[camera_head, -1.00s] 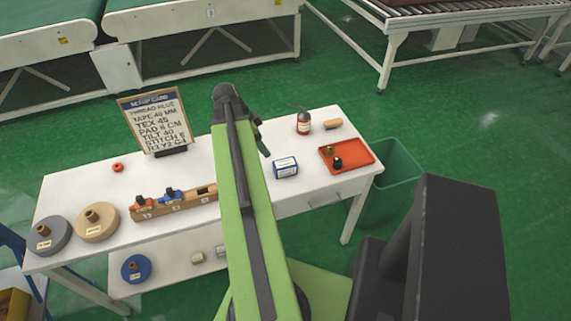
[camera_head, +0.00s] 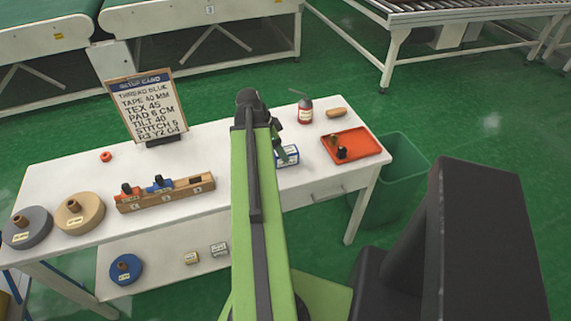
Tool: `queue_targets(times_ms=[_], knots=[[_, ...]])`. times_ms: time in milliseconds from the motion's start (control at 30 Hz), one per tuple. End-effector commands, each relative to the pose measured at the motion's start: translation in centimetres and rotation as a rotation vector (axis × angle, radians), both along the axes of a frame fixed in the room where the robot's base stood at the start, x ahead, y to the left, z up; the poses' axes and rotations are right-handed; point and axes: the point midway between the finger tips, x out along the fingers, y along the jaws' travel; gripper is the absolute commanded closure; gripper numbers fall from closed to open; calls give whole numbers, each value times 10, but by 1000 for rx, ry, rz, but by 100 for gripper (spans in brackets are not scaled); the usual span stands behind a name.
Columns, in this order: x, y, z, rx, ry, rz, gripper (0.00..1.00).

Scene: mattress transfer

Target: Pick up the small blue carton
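The small blue carton (camera_head: 288,155), blue with white label faces, stands on the white table (camera_head: 212,139) to the right of my green arm. Its left part is hidden behind my arm and gripper. My gripper (camera_head: 279,154) is at the carton's left side, seen from behind and partly covered by the arm. I cannot tell whether its fingers are apart, or whether they touch the carton.
A wooden rack (camera_head: 190,190), a setup card (camera_head: 148,107) and tape rolls (camera_head: 80,213) stand left. A green bin (camera_head: 408,160) is beyond the table's right end.

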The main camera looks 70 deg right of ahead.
Motion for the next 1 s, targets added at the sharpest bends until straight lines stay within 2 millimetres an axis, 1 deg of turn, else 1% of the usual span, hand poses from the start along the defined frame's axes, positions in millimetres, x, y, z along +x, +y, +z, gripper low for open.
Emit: queue_targets(times_ms=[67,167,400,433,500,667,700,1000], knots=[[0,0,1,0,0,0,29],[-2,-1,-6,0,0,-1,29],[-12,-10,-46,0,0,-1,29],[-13,-11,-48,0,0,-1,29],[-15,-12,-50,0,0,-1,29],[-16,-12,-46,1,1,0,29],[-16,-12,-46,0,0,-1,30],[-16,-12,-46,0,0,-1,70]])
